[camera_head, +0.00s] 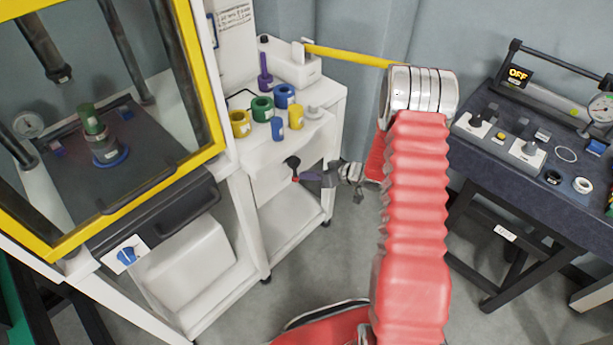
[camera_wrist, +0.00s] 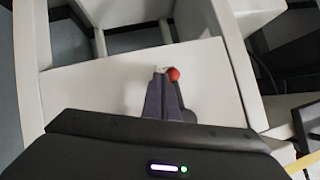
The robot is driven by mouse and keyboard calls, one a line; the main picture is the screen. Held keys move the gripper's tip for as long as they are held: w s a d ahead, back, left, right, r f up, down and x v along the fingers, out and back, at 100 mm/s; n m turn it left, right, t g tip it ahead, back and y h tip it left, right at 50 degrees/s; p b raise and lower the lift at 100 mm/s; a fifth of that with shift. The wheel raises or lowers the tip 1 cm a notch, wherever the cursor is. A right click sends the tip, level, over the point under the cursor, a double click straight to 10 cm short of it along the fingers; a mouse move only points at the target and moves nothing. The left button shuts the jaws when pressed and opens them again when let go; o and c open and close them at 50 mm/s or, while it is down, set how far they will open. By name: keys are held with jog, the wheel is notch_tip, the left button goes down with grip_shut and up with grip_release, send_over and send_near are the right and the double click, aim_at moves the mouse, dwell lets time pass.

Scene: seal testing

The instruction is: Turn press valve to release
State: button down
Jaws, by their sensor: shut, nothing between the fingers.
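A blue rotary knob (camera_head: 126,256) on a white plate sits on the front of the press, below its dark bed; it looks like the press valve. My gripper (camera_head: 303,176) is well to the right of it, in front of the white cart. In the wrist view my gripper (camera_wrist: 164,84) is shut and empty. A small red ball (camera_wrist: 173,74) shows right beside the fingertips; I cannot tell whether they touch. The knob is not seen in the wrist view.
The press has a yellow-framed guard (camera_head: 216,95) and holds a green part (camera_head: 90,118). The white cart (camera_head: 335,90) carries several coloured rings and a purple part. A dark bench (camera_head: 545,185) with a gauge and an OFF sign stands at right.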

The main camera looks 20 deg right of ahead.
jog(key=shift+d+r, duration=0.1)
jog(key=s+d+r, duration=0.4)
jog(key=d+r, duration=0.1)
jog(key=d, duration=0.6)
dwell(0.3)
dwell(0.4)
